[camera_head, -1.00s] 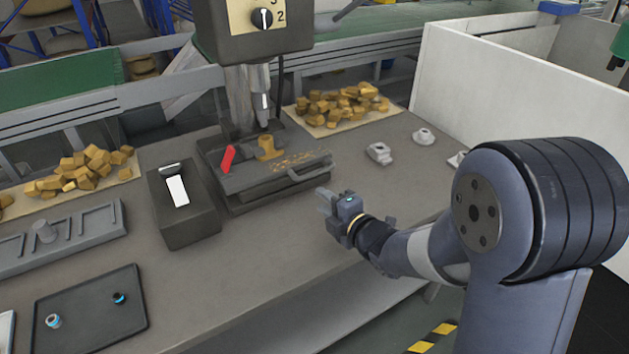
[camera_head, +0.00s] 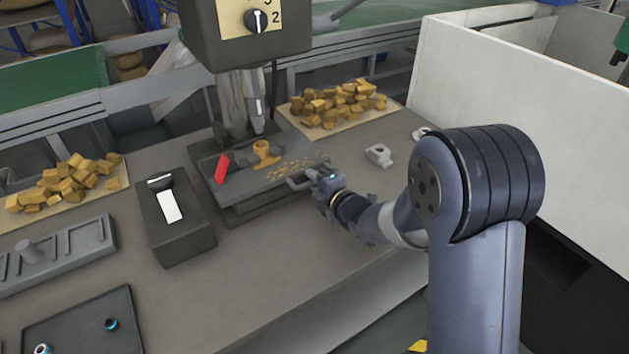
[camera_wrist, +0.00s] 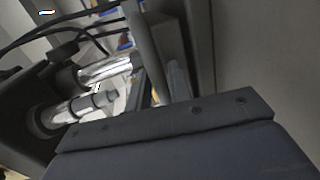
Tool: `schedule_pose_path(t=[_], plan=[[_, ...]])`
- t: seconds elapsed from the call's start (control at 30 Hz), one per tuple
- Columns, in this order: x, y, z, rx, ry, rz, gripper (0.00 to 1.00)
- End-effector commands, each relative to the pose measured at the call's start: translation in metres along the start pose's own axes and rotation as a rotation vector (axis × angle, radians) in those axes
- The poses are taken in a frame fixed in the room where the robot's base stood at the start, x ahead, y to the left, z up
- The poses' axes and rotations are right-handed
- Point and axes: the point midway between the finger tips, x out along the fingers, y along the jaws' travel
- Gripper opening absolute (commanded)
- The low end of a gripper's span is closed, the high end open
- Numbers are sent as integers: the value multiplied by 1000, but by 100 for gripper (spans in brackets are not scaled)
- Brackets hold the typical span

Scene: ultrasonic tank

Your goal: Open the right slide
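The slide (camera_head: 230,190) is a dark flat plate on a low base under the machine head. It carries a brass-coloured fitting (camera_head: 264,155), a red lever (camera_head: 221,169) and scattered yellow chips. A bar handle (camera_head: 297,183) runs along its front right edge. My gripper (camera_head: 314,178) is at the right end of this handle, with its fingers beside or around the bar. In the wrist view a grey bar (camera_wrist: 146,48) runs close to a fingertip. Whether the fingers grip the handle is hidden.
A dark box with a white switch (camera_head: 170,206) stands left of the slide. A yellow-block pile (camera_head: 335,103) lies behind, and a grey part (camera_head: 379,155) lies to the right. A white partition (camera_head: 520,110) stands at right.

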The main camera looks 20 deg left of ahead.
Motion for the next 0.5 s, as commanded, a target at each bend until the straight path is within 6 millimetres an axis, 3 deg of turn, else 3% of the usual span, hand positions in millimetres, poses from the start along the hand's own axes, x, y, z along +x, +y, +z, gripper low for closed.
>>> schedule_pose_path(t=[0.23,0.5], plan=[[0,0,0,0,0,0,0],[0,0,0,0,0,0,0]])
